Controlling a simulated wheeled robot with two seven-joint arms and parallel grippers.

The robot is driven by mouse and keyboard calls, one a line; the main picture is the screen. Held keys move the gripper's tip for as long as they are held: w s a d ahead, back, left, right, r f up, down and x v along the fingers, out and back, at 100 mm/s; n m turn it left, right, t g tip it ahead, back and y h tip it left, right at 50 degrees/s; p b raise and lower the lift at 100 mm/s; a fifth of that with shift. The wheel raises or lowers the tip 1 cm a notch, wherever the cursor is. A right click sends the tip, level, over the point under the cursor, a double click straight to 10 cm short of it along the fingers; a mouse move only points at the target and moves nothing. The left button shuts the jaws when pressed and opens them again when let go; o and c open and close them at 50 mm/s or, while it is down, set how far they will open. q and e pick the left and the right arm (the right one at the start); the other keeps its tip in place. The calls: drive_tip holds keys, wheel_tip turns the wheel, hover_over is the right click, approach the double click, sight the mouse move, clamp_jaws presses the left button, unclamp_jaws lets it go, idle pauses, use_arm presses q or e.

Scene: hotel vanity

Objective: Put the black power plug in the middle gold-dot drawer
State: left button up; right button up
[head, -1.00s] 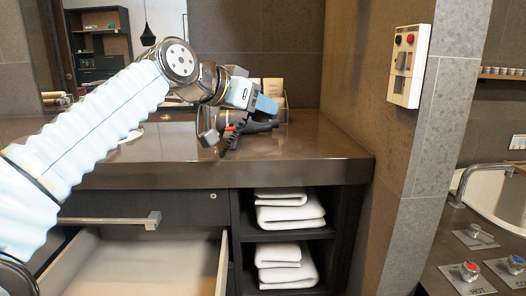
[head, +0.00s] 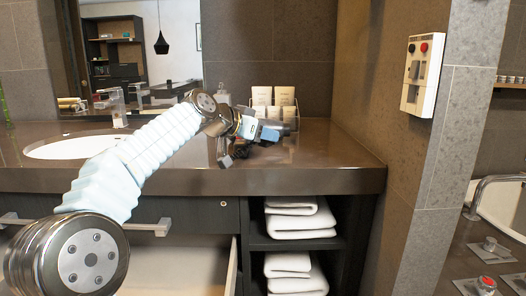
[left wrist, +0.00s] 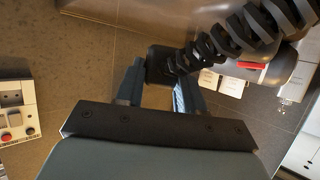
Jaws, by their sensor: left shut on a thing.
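My left gripper (head: 272,133) is over the back of the counter, beside a dark hair dryer (head: 283,124). In the left wrist view its two blue-grey fingers (left wrist: 158,92) are shut on the black power plug (left wrist: 161,64). A black coiled cord (left wrist: 232,35) runs from the plug to the upper right. The plug is not clear in the head view. A gold dot (head: 223,203) sits on a dark drawer front with a bar handle (head: 150,228). Below it a drawer stands open, its pale interior (head: 180,265) partly hidden by my left arm. My right gripper is out of view.
A washbasin (head: 75,147) lies at the left of the brown counter (head: 300,178). White packets in a holder (head: 273,99) stand behind the hair dryer. Folded towels (head: 300,218) fill the shelves right of the drawers. A wall closes the counter's right end.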

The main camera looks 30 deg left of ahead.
sight(263, 162)
use_arm(q)
drive_tip(key=shift+w+a+f, duration=0.3)
drive_tip(key=shift+w+f, duration=0.05)
drive_tip(key=shift+f, duration=0.2)
drive_tip(key=shift+w+a+f+b, duration=0.1)
drive_tip(key=shift+w+f+b, duration=0.1)
drive_tip(key=shift+f, duration=0.7)
drive_tip(key=shift+w+a+f+b, duration=0.1)
drive_tip(key=shift+f+b, duration=0.1)
drive_tip(key=shift+f, duration=0.65)
drive_tip(key=shift+f+b, duration=0.2)
drive_tip(key=shift+b, duration=0.1)
drive_tip(key=o, duration=1.1)
drive_tip(key=shift+r, duration=0.1)
